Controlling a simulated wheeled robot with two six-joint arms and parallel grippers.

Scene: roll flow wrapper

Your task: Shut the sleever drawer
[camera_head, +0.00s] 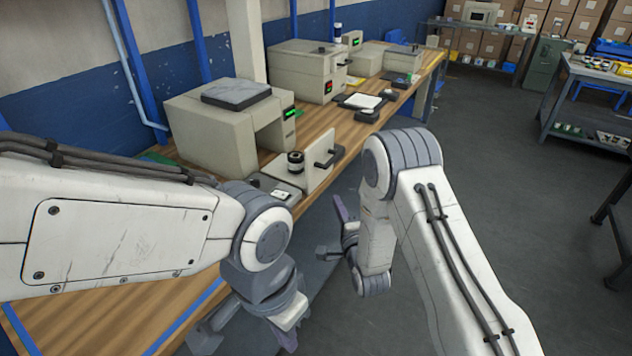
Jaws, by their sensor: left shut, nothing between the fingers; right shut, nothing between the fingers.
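The sleever is most likely the beige box machine (205,130) with a grey pad on top and a green display, on the wooden bench. Its drawer (318,168) stands out from the opening, with a beige front panel and a black handle (330,156). A black-and-white roll (295,162) stands behind the panel. My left gripper (245,328) is low at the bench's near edge, shut and empty, apart from the drawer; its arm partly covers the bench. My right gripper (335,235) is shut and empty, in front of and below the drawer, clear of the handle.
A small device with a white top (279,193) lies by the drawer at the bench edge. Further along the bench are a second beige machine (305,72), a tray with a white sheet (361,101) and small items. Open floor (480,170) lies to the right.

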